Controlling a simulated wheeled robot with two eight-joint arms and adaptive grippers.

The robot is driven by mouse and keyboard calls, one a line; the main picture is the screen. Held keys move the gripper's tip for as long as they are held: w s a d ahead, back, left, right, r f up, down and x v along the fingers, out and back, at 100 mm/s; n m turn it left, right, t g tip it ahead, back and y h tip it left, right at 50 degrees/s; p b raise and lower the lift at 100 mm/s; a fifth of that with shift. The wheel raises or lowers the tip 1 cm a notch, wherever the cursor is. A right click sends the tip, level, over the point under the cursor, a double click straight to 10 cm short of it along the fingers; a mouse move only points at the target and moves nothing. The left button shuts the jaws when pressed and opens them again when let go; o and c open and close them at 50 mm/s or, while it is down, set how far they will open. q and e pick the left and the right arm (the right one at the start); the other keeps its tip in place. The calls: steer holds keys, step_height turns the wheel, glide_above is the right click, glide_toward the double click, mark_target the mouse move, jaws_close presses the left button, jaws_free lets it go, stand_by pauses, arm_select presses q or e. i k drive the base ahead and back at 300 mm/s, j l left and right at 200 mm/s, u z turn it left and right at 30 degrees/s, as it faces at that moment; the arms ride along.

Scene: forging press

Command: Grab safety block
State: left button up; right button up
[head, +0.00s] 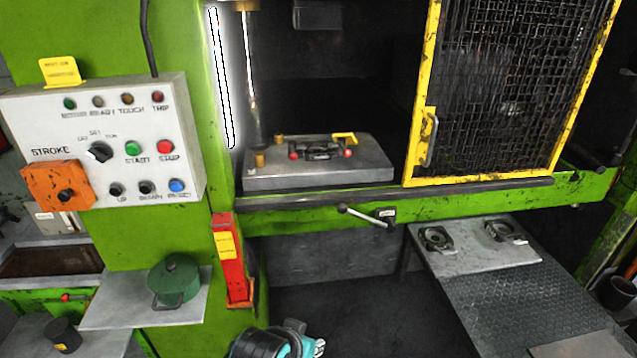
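A tall red block (235,272) with a yellow label stands upright against the front of the green press column, left of the middle in the head view. It looks like the safety block. Its lower end sits in a red and orange holder at the column's foot. Part of one of my arms (262,343), black, white and teal, shows at the bottom edge, below the block and apart from it. I cannot make out gripper fingers on it. Neither gripper can be identified in this view.
A white control panel (120,115) with an orange box juts out at left. A green pot (173,280) stands on a shelf left of the block. The press bed holds a die plate (350,172). A yellow mesh guard (520,90) and a grey table (470,265) are at right.

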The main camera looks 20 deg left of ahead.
mark_target(222, 224)
steer(key=u, duration=1.4)
